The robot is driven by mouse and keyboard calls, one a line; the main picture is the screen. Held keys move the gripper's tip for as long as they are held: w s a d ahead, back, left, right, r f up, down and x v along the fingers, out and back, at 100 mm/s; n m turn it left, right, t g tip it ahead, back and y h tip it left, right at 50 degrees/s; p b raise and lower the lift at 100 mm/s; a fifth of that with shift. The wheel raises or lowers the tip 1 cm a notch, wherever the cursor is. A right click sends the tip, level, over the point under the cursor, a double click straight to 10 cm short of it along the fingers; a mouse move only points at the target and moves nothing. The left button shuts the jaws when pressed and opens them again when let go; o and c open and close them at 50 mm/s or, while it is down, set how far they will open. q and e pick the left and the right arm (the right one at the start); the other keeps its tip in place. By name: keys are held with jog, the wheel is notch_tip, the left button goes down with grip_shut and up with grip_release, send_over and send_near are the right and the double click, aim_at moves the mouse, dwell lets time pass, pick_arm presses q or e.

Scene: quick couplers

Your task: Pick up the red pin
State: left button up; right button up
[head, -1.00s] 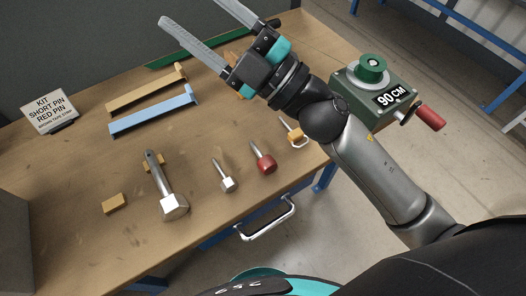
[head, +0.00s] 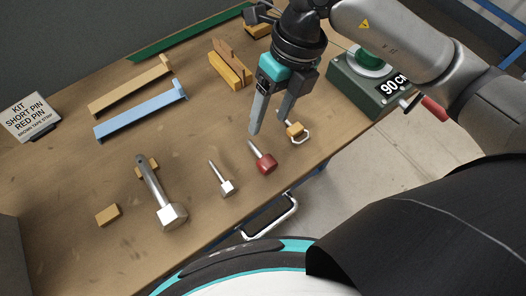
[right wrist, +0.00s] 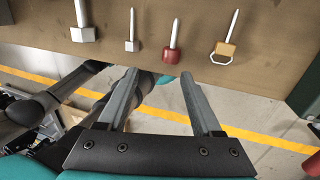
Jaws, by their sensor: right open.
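The red pin (head: 263,160) lies on the table near its front edge, with a red head and a thin metal shank pointing up and left. It also shows in the right wrist view (right wrist: 172,48), beyond the fingertips. My right gripper (head: 267,125) is open and empty, its fingers pointing down above the table just behind the red pin, apart from it. In the right wrist view the same gripper (right wrist: 160,75) has nothing between its fingers. My left gripper is not in view.
A short silver pin (head: 225,184) and a large silver pin (head: 168,205) lie left of the red pin. A yellow-headed pin (head: 296,131) lies close on its right. A green device (head: 362,85) stands at the right. A sign (head: 32,118) stands far left. A drawer handle (head: 272,220) juts out in front.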

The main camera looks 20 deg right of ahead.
jog(key=d, duration=0.1)
jog(key=b, duration=0.1)
send_over(266, 156)
jog(key=shift+h, duration=0.4)
jog(key=f, duration=0.9)
jog(key=shift+w+d+f, duration=0.25)
jog(key=shift+d, duration=0.05)
jog(key=f, duration=0.3)
jog(key=f+b, duration=0.1)
jog(key=f, duration=0.1)
jog(key=shift+s+a+f, duration=0.3)
jog(key=shift+a, duration=0.05)
grip_shut()
